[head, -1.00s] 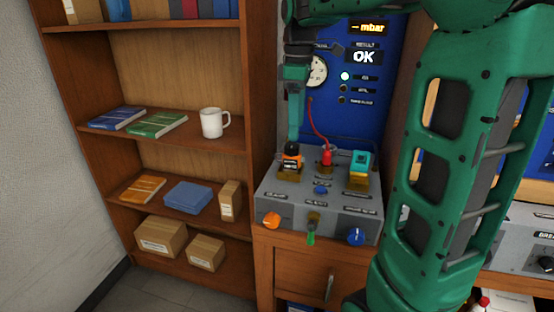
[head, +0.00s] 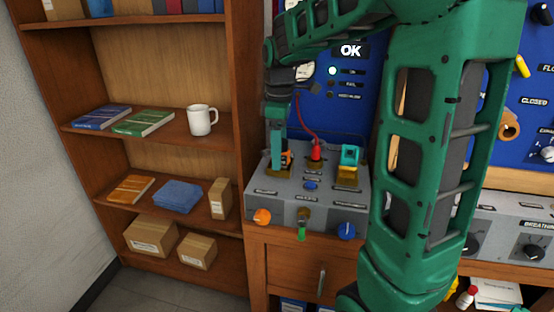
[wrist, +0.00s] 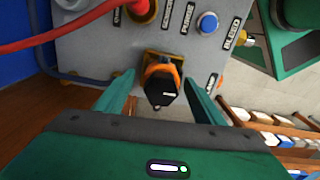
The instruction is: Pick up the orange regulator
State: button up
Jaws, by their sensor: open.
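The orange regulator (wrist: 163,80), orange with a black cap, sits upright in a brass-coloured fitting on the grey test bench (wrist: 102,45). In the head view the regulator (head: 287,157) is mostly hidden behind my gripper's finger. My gripper (wrist: 160,97) is open and empty, with one green finger on each side of the regulator in the wrist view. In the head view my gripper (head: 278,160) points down at the regulator's place. I cannot tell whether the fingers touch it.
A red plug with a red hose (head: 316,150) and a teal regulator (head: 350,156) stand on the bench to the right. Orange, green and blue knobs line its front. A blue panel (head: 345,110) rises behind. A bookshelf with a white mug (head: 201,120) stands left.

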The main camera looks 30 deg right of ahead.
jog(key=c, duration=1.6)
